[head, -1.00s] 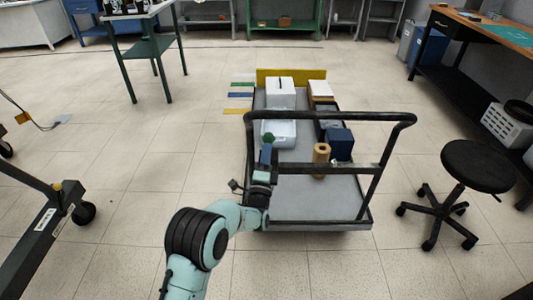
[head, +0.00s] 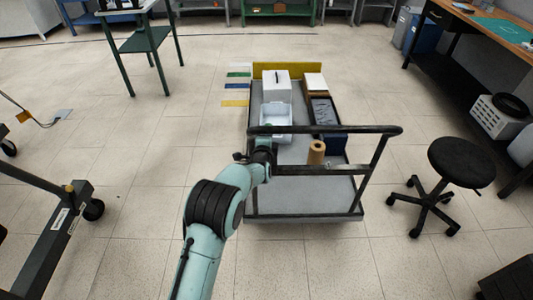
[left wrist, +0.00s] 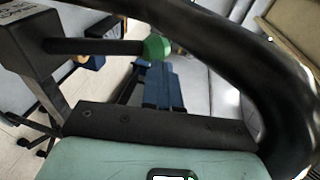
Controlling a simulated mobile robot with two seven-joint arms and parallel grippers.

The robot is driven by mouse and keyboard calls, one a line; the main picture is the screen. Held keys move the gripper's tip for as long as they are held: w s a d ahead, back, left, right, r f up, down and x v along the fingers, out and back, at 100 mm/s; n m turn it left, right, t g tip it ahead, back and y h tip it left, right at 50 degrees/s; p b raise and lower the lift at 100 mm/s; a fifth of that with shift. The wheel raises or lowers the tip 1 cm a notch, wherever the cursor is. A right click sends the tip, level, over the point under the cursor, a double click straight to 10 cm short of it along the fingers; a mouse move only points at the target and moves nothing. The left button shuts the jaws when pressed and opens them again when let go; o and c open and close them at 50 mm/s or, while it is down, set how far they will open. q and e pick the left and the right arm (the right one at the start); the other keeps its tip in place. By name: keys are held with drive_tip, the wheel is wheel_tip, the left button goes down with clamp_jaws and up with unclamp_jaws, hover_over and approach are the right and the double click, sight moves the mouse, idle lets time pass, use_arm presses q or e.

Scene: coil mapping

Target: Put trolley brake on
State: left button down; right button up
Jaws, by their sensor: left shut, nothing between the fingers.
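The trolley (head: 300,195) has a grey deck and a black tubular handle frame (head: 340,129) at its near end. My left arm reaches to the left side of this frame, and the left gripper (head: 263,146) is partly hidden there by my own wrist. In the left wrist view, a black lever (left wrist: 95,47) runs from a dark box to a green knob (left wrist: 157,47). The blue fingers of my left gripper (left wrist: 155,70) are shut and empty, right by the knob; I cannot tell whether they touch it. The knob is hidden in the head view. My right gripper is not in view.
The deck carries a white box (head: 276,87), a light-blue bin (head: 277,114), a brown roll (head: 316,152) and dark boxes. A black stool (head: 460,163) stands to the right. A dark wheeled frame (head: 62,225) stands at left. The floor between is clear.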

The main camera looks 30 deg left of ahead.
use_arm(q)
drive_tip(key=shift+w+a, duration=0.3)
drive_tip(key=shift+w, duration=0.15)
idle(0.4)
drive_tip(key=p+v, duration=0.1)
drive_tip(key=v, duration=1.2)
drive_tip(key=shift+s, duration=0.15)
drive_tip(key=shift+d+r, duration=0.1)
